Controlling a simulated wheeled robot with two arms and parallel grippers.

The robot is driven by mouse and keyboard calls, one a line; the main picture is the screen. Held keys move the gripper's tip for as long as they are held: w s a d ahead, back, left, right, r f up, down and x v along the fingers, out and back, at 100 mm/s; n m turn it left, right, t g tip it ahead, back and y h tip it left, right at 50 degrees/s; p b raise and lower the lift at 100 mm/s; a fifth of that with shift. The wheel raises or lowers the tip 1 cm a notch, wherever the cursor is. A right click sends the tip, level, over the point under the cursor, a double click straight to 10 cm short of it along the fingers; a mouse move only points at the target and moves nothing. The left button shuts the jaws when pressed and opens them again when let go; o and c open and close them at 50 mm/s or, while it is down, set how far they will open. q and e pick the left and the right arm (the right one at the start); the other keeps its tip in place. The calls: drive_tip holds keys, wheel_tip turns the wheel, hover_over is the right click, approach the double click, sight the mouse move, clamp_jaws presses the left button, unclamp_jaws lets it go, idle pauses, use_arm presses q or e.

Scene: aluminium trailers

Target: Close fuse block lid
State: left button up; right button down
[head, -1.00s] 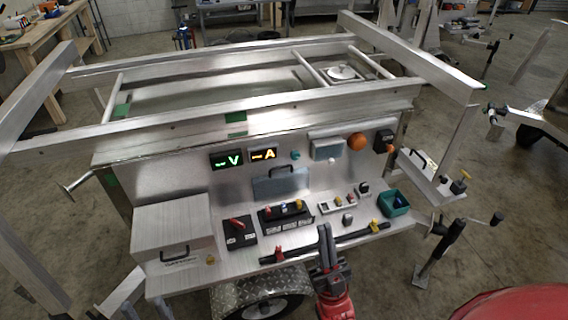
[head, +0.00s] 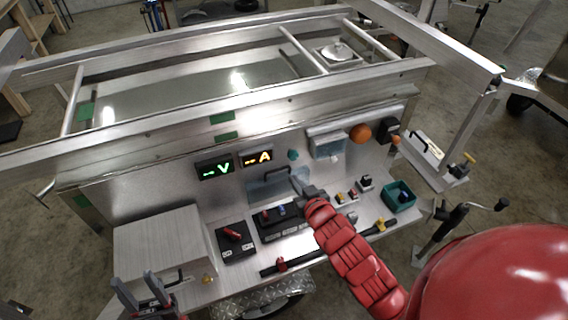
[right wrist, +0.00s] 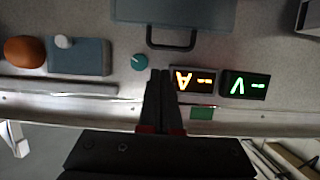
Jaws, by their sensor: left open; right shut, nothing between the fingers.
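The fuse block lid is a grey-blue panel (head: 262,190) with a dark handle. It stands raised against the back panel, behind the black fuse block (head: 275,222) with its coloured fuses. In the right wrist view the lid (right wrist: 175,10) shows at the top edge with its handle below. My right gripper (head: 300,193) is shut and empty, in front of the lid's right part; it hides that part and some of the block. In the right wrist view its fingertips (right wrist: 160,74) are apart from the handle. My left gripper (head: 136,284) is open by the metal box at lower left.
A metal box (head: 155,240) stands left on the shelf, beside a black red-switch unit (head: 235,240). Green V and orange A displays (head: 258,158) are above the lid. A grey box (head: 327,142), orange knob (head: 360,132) and teal bin (head: 399,197) are right. A black bar runs along the front.

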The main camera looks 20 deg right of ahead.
sight(285, 168)
drive_tip(key=b+x, duration=0.1)
drive_tip(key=x, duration=0.7)
drive_tip(key=shift+r, duration=0.1)
drive_tip(key=shift+x, duration=0.85)
drive_tip(key=shift+s+d+f, duration=0.1)
drive_tip(key=shift+f, duration=0.1)
